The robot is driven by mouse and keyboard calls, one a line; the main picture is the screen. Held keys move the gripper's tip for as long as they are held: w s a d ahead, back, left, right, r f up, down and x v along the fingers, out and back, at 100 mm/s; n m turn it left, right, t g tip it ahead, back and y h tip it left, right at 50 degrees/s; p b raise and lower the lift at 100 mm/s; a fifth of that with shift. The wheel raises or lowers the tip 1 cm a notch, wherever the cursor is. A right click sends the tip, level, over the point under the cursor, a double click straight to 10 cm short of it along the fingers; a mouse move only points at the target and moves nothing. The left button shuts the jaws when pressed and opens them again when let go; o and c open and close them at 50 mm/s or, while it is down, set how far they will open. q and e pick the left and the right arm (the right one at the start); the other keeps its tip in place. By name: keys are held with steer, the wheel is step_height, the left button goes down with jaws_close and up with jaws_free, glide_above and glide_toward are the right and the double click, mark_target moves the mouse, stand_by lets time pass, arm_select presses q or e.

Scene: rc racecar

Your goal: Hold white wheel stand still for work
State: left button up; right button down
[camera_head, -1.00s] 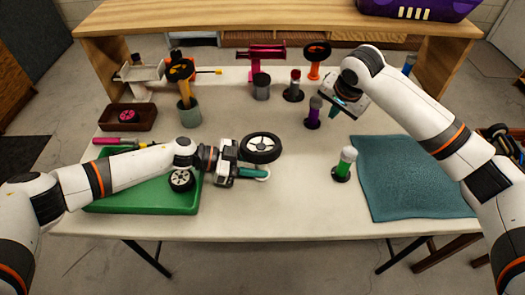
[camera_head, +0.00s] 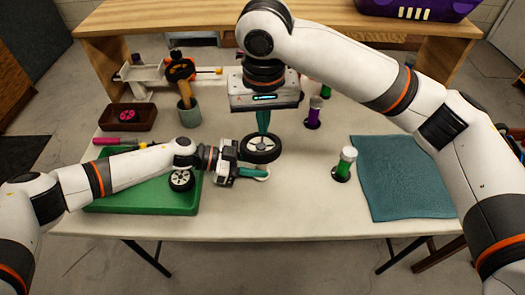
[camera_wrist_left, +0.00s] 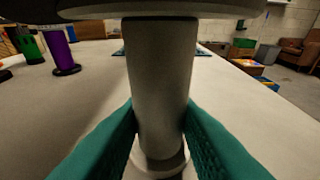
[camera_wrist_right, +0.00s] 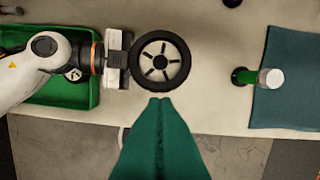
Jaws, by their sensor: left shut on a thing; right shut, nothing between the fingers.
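The white wheel stand (camera_wrist_left: 160,85) is an upright white post on a round base in the left wrist view. My left gripper (camera_wrist_left: 160,125) is shut on the post, with a teal finger on each side. A black wheel with white spokes (camera_head: 261,148) lies flat on top of the stand; it also shows in the right wrist view (camera_wrist_right: 160,62). My right gripper (camera_wrist_right: 160,100) is shut and empty, and its teal fingertips appear over the wheel's near edge. In the head view the right fingers (camera_head: 263,130) point down at the wheel; whether they touch it is unclear.
A green tray (camera_head: 110,205) with another wheel (camera_head: 181,180) lies under my left arm. A green bottle-like stand (camera_head: 344,163) and a purple one (camera_head: 314,112) stand to the right. A teal mat (camera_head: 400,185) covers the right side. The table's front middle is clear.

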steer(key=shift+w+f, duration=0.2)
steer(key=shift+f, duration=1.55)
steer(key=shift+w+f, duration=0.2)
steer(key=shift+f, duration=1.55)
steer(key=shift+f, duration=1.15)
steer(key=s, duration=0.1)
steer(key=s+r, duration=0.1)
steer(key=s, duration=0.1)
steer(key=shift+d, duration=0.15)
step_height(320, 180, up, 12)
glide_above(263, 154)
steer(key=s, duration=0.4)
steer(key=shift+s+d, duration=0.15)
